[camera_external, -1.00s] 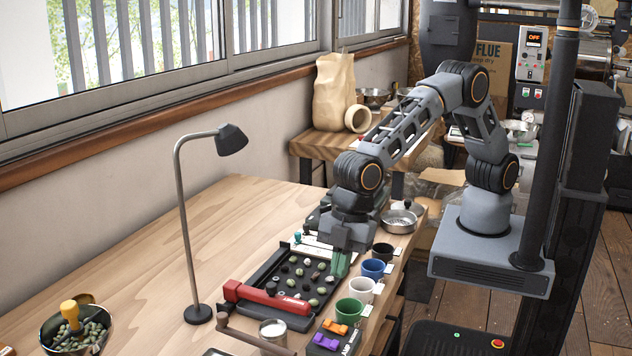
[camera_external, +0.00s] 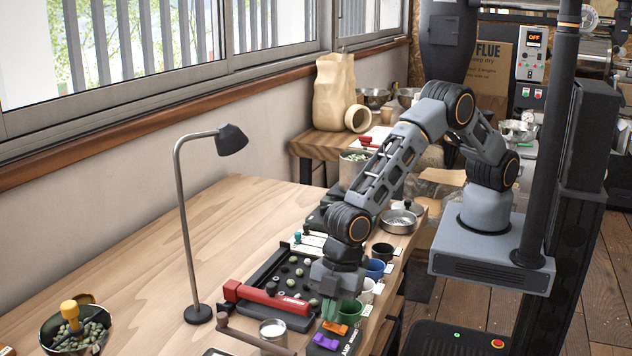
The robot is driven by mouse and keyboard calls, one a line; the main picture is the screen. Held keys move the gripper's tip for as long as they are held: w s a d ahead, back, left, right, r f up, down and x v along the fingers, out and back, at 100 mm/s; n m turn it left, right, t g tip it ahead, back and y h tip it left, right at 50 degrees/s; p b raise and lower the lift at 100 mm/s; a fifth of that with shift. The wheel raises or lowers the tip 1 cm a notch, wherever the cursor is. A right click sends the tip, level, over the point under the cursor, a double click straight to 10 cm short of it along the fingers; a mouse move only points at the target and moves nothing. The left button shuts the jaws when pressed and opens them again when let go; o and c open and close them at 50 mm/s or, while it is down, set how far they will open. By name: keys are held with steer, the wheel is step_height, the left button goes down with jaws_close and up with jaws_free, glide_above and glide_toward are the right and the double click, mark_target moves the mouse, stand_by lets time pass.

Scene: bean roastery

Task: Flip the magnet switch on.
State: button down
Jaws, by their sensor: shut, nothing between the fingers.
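A small dark switch box (camera_external: 348,342) stands at the front edge of the bench. It carries an orange rocker (camera_external: 336,328) and a purple rocker (camera_external: 325,342). Its lettering is too small to tell which rocker is the magnet's. My gripper (camera_external: 329,314) points down just behind the orange rocker, with its green fingers shut and empty. I cannot tell whether the fingertips touch the rocker. A red bar (camera_external: 272,299) lies across the near end of a black tray (camera_external: 249,284) of beans, left of my gripper.
A green cup (camera_external: 351,312) is close on the right of my gripper, with white, blue and black cups behind it. A metal cup (camera_external: 272,331) stands left of the switch box. A lamp (camera_external: 187,225) stands farther left, with bare bench around it.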

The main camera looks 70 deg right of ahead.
steer(key=shift+w+f+g+b, duration=0.3)
steer(key=shift+f+g+b, duration=0.4)
steer(key=shift+b, duration=0.1)
steer(key=shift+r+p, duration=0.3)
steer(key=shift+r, duration=0.05)
steer(key=shift+s, duration=0.25)
steer(key=shift+s+r, duration=0.15)
steer(key=shift+s, duration=0.5)
steer(key=shift+r, duration=0.1)
